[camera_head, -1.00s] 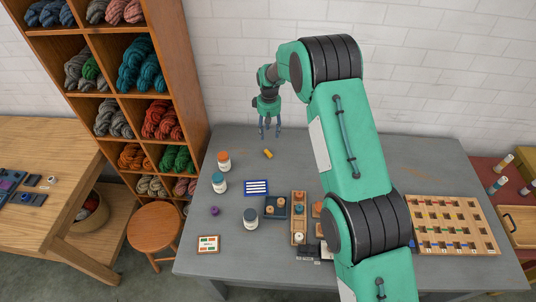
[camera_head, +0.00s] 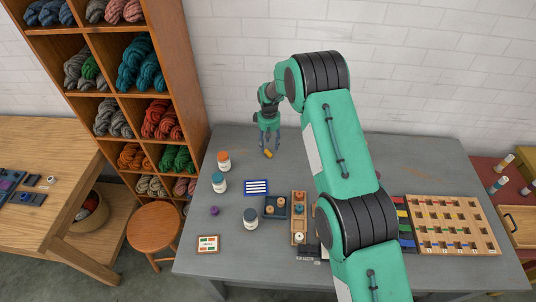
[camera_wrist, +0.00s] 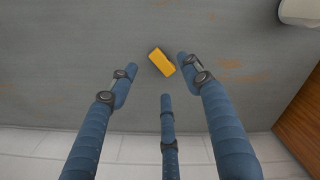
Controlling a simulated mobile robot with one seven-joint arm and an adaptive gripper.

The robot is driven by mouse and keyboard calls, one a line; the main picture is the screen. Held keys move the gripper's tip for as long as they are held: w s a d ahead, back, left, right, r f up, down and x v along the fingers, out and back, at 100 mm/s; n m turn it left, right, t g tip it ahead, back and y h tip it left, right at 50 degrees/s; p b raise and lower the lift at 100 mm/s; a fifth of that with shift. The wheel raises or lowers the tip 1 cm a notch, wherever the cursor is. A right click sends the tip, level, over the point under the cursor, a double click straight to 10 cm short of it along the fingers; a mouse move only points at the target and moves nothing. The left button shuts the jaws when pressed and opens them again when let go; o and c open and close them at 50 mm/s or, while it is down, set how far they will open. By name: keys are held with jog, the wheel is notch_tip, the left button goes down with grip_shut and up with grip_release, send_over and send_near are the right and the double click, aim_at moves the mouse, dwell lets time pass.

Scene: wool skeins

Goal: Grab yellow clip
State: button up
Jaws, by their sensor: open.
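The yellow clip (camera_head: 267,154) lies on the grey table (camera_head: 330,150) near its back left part. My gripper (camera_head: 269,147) points down over the clip. In the wrist view its blue fingers (camera_wrist: 156,85) are spread apart, with nothing between them. The clip appears ahead of the fingers, apart from them; the exact height gap cannot be told.
A jar with an orange lid (camera_head: 224,161) and one with a teal lid (camera_head: 219,182) stand left of the clip. A blue-framed card (camera_head: 256,187) and a dark tray (camera_head: 276,214) lie in front. The table around the clip is clear. A brick wall rises behind.

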aim_at(269, 151)
dwell(0.3)
jog(key=shift+w+f, duration=0.15)
jog(key=shift+f, duration=2.45)
jog(key=c, duration=0.9)
